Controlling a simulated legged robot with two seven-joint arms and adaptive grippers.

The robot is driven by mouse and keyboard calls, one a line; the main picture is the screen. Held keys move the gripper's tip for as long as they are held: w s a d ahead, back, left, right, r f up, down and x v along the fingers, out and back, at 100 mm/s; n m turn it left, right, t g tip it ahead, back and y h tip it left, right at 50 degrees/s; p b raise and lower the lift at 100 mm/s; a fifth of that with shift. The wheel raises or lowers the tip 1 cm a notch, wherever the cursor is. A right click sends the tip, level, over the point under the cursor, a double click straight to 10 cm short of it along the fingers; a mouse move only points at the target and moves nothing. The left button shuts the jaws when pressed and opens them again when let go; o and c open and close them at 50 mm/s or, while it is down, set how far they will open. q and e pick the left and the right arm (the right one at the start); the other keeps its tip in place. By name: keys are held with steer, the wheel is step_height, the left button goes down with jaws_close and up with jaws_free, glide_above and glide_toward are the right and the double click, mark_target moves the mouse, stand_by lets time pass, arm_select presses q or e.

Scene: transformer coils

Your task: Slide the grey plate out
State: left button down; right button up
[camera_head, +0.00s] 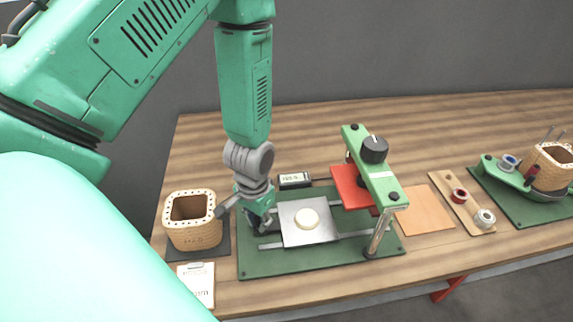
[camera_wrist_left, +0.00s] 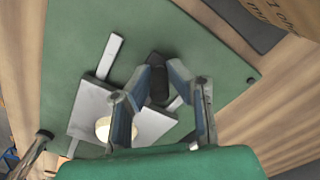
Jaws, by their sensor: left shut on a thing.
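The grey plate (camera_head: 294,234) lies on two light rails on a green base (camera_head: 300,262), left of the red block (camera_head: 351,186) under the green bridge. A cream disc (camera_head: 307,218) rests on the plate. My left gripper (camera_head: 261,223) is at the plate's left side. In the left wrist view my left gripper (camera_wrist_left: 166,78) has its two fingers on either side of a black handle (camera_wrist_left: 158,88) and is shut on it. The plate (camera_wrist_left: 88,103) shows beside the fingers there, partly hidden by one finger. My right gripper is not in view.
A wound coil box (camera_head: 194,222) stands left of the green base, with a clipboard (camera_head: 197,283) in front. A small display (camera_head: 295,180) sits behind. The bridge (camera_head: 373,165) with a black knob stands over the rails. An orange sheet (camera_head: 424,211) and spools lie right.

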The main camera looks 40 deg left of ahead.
mark_target(241, 233)
arm_select(q)
steer(key=shift+s+a+p, duration=0.2)
steer(key=shift+s+a, duration=0.55)
steer(key=shift+s, duration=0.2)
steer(key=shift+s+a+p, duration=0.15)
steer(key=shift+s+a, duration=0.55)
steer(key=shift+s, duration=0.25)
steer(key=c, duration=1.5)
jaws_free()
steer(key=shift+c, duration=0.2)
steer(key=shift+w+r, duration=0.1)
steer(key=shift+r, duration=0.05)
step_height(241, 233, up, 12)
